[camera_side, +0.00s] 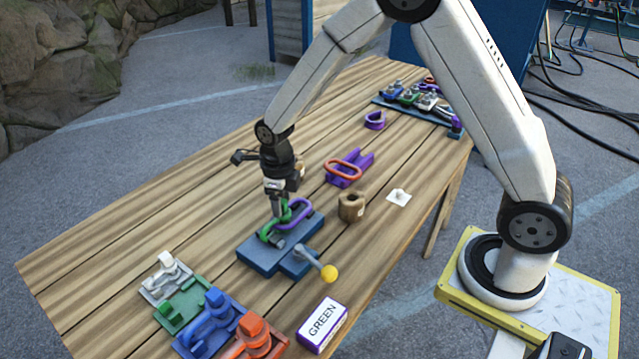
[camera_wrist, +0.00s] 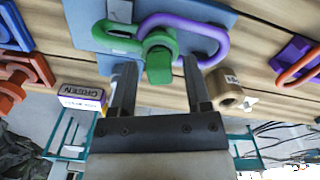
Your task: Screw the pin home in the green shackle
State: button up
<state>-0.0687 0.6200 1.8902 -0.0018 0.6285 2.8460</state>
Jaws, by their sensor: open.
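The green shackle (camera_side: 268,233) sits on a blue fixture (camera_side: 258,257) and is linked with a purple oval link (camera_side: 300,210). In the wrist view the shackle (camera_wrist: 113,40) lies at the top, with the purple link (camera_wrist: 205,27) to its right. The green pin's blocky head (camera_wrist: 159,66) shows at the shackle's near eye; how deep the pin sits cannot be told. My gripper (camera_wrist: 160,82) is open, with one finger on each side of the pin head and visible gaps. In the side view my gripper (camera_side: 277,207) points down at the shackle, partly hiding it.
A yellow-knobbed lever (camera_side: 328,272) sticks out from the fixture. A brown cylinder (camera_side: 351,208) stands to the right. Coloured shackle holders (camera_side: 208,320) and a box marked GREEN (camera_side: 322,325) are at the front. A purple holder (camera_side: 349,167) lies behind. The table's left side is clear.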

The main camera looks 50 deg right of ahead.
jog(key=shift+r, duration=2.25)
jog(key=shift+n, duration=0.3)
